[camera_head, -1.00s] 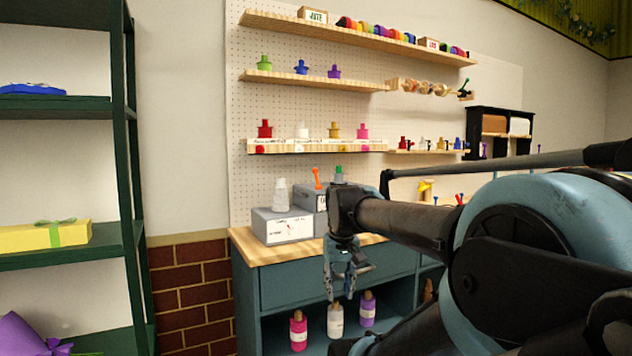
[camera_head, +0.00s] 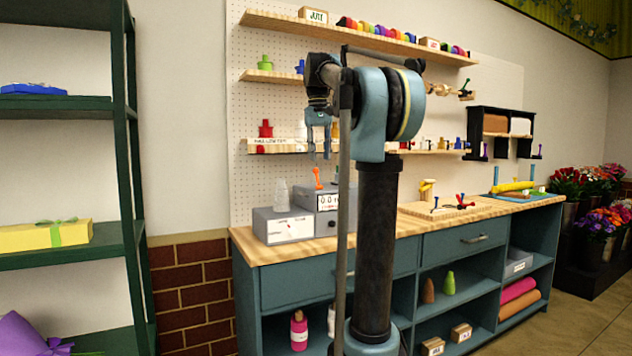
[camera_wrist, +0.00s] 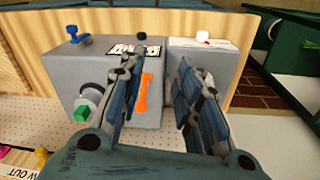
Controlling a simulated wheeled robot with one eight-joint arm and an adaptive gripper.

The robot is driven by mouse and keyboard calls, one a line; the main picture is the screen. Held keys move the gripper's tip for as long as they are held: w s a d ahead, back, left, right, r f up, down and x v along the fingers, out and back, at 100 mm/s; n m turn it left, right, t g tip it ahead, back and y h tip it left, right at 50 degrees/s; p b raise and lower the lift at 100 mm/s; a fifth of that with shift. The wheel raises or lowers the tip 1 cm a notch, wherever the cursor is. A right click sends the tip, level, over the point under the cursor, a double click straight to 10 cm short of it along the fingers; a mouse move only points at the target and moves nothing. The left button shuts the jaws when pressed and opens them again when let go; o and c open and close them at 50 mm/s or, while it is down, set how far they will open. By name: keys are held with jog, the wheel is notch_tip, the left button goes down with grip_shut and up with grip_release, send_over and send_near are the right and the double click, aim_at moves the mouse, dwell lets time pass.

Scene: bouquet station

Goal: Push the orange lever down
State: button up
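The orange lever (camera_head: 317,177) stands upright at the taller grey box (camera_head: 328,203) with a small display, on the counter. In the wrist view the orange lever (camera_wrist: 145,94) shows between my fingers, nearer the left one, against the grey box (camera_wrist: 92,72). My gripper (camera_head: 319,156) points down just above the lever in the head view. Its two fingers are apart and hold nothing; the wrist view shows the gap too (camera_wrist: 160,72). I see no clear contact with the lever. My arm hides the box's right side in the head view.
A lower grey box (camera_head: 284,228) with a clear bottle (camera_head: 281,195) stands left of the taller box. A green button (camera_wrist: 81,114) and a blue knob (camera_wrist: 78,35) are on the taller box. A pegboard shelf (camera_head: 275,147) is behind my gripper.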

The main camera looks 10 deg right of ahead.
send_near(317, 177)
jog(key=shift+g, duration=0.3)
jog(key=f, duration=0.3)
jog(key=w+f, duration=0.1)
jog(key=f, duration=0.6)
jog(key=shift+w+d, duration=0.2)
jog(key=shift+d, duration=0.1)
dwell(0.4)
grip_shut()
